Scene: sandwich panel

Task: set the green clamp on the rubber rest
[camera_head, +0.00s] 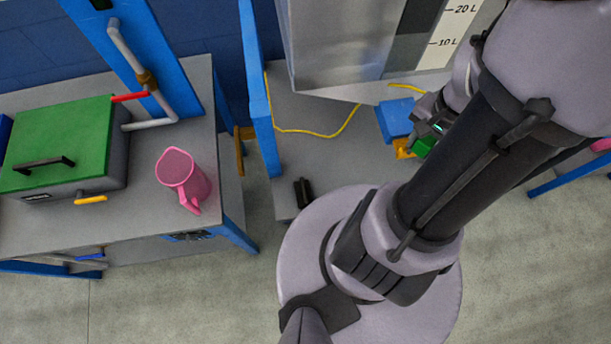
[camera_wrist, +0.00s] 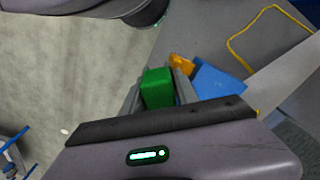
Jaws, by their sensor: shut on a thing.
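The green clamp (camera_wrist: 157,87) shows in the wrist view as a green block between the two grey fingers of my gripper (camera_wrist: 160,92). My gripper is shut on it. In the head view the green clamp (camera_head: 424,146) is partly hidden by my gripper (camera_head: 428,138), over the right part of the low grey surface. A small dark block (camera_head: 303,192) lies near the front left of that surface, well left of my gripper. It may be the rubber rest; I cannot tell for sure. Whether the clamp touches anything below is unclear.
A blue block (camera_head: 395,118) and an orange piece (camera_head: 403,149) are close beside the clamp. A yellow hose (camera_head: 330,132) curves over the grey surface (camera_head: 345,165). A blue post (camera_head: 260,90) stands at its left. A pink jug (camera_head: 182,176) stands on the left bench.

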